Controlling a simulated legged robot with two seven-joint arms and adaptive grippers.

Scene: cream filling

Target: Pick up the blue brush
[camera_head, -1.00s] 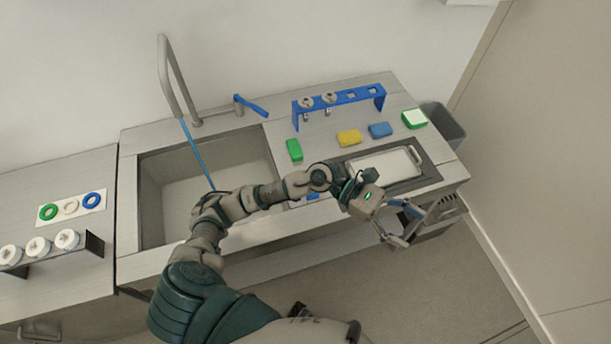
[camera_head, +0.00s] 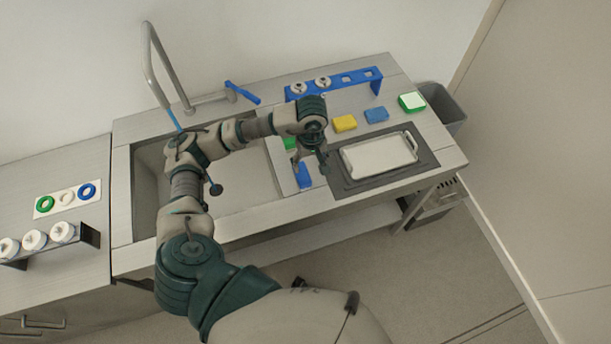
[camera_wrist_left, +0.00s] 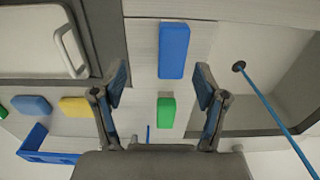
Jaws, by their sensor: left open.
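An oblong blue block, which looks like the blue brush (camera_head: 303,176), lies on the narrow counter strip between the sink and the black mat. In the left wrist view the blue brush (camera_wrist_left: 174,50) lies ahead, just beyond my fingertips. No bristles can be made out. My left gripper (camera_head: 310,164) points down over this strip, beside and partly in front of the brush. It also shows in the left wrist view (camera_wrist_left: 160,84), with its fingers spread and nothing between them. My right gripper is not in view.
A green block (camera_wrist_left: 166,112) is nearer the gripper base. Yellow (camera_head: 344,123) and blue (camera_head: 377,115) sponges sit behind a white tray (camera_head: 380,158). A blue rack (camera_head: 345,82) stands at the back. The sink (camera_head: 240,195) is left, with a thin blue line (camera_wrist_left: 275,110) running into it.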

